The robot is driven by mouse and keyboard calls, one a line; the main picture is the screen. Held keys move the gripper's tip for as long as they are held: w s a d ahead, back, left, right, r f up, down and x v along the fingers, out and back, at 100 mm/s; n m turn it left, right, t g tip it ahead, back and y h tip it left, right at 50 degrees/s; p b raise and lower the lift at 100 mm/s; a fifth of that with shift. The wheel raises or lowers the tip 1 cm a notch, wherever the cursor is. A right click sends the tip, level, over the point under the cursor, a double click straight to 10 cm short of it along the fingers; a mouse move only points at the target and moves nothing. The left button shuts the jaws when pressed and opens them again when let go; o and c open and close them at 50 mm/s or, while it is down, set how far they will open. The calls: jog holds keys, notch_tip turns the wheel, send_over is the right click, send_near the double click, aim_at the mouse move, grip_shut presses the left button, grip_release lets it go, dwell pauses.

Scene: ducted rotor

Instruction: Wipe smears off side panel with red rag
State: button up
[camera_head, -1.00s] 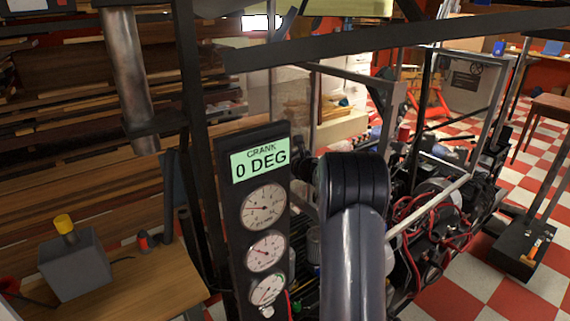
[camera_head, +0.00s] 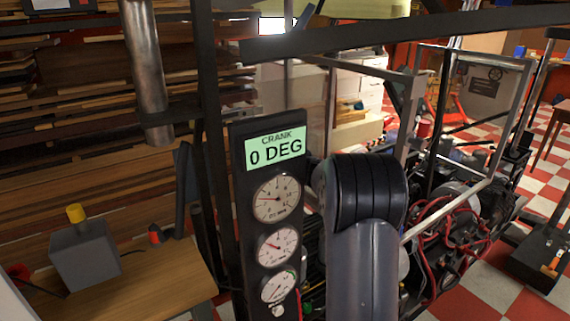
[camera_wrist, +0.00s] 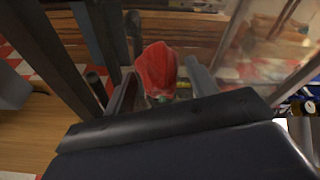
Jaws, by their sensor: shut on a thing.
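The red rag (camera_wrist: 158,72) is bunched up between the fingers of my gripper (camera_wrist: 160,88) in the wrist view. My gripper is shut on it. A clear side panel (camera_wrist: 262,55) stands at the right of the wrist view, with pale brownish streaks that look like smears near its top. The rag looks apart from the panel, to its left. In the head view the clear panel (camera_head: 312,108) shows faintly behind the gauge post. My arm hides the gripper and rag there.
A dark gauge post (camera_head: 270,215) reading "0 DEG" stands beside my arm, within a frame of dark bars (camera_head: 400,32). A wooden bench (camera_head: 150,275) with a grey box (camera_head: 85,255) is at the left. Machinery with red cables (camera_head: 440,230) is at the right.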

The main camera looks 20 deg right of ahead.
jog(key=shift+s+a+b, duration=0.15)
jog(key=shift+a+b, duration=0.15)
jog(key=shift+a, duration=0.55)
jog(key=shift+s+d+b, duration=0.25)
jog(key=shift+s+b, duration=0.15)
jog(key=shift+s, duration=0.55)
jog(key=shift+s+d+b, duration=0.3)
jog(key=shift+s+b, duration=0.05)
jog(key=shift+s, duration=0.6)
jog(key=shift+s+d+b, duration=0.25)
jog(key=shift+s+b, duration=0.15)
jog(key=shift+s, duration=0.55)
jog(key=shift+s, duration=0.1)
jog(key=s, duration=0.2)
jog(key=shift+s+d+b, duration=0.35)
jog(key=shift+d+b, duration=0.05)
